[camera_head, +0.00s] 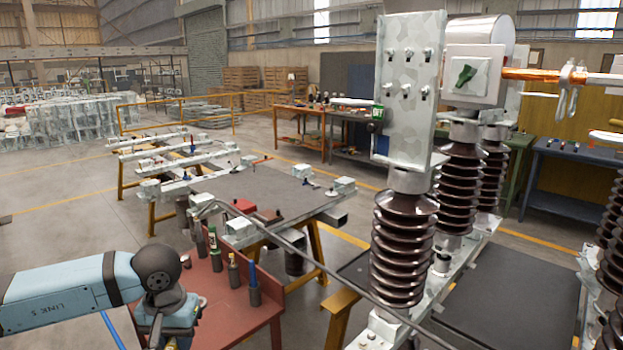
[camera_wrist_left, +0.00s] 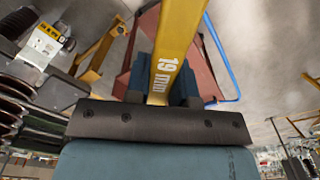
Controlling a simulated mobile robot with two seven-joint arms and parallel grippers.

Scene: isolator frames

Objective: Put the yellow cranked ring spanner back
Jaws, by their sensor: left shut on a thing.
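The yellow spanner (camera_wrist_left: 178,40), marked "19 mm", shows in the left wrist view with its shank running up out of the top of the picture. My left gripper (camera_wrist_left: 162,88) is shut on the shank. The ring ends are not in sight. My right gripper is in neither view.
A red bench (camera_head: 215,305) stands just right of my left arm, with several bottles and upright tools, including a blue-topped one (camera_head: 253,285), on it. Tall brown ribbed insulators (camera_head: 404,250) stand to the right. A long grey bar (camera_head: 330,270) crosses the middle.

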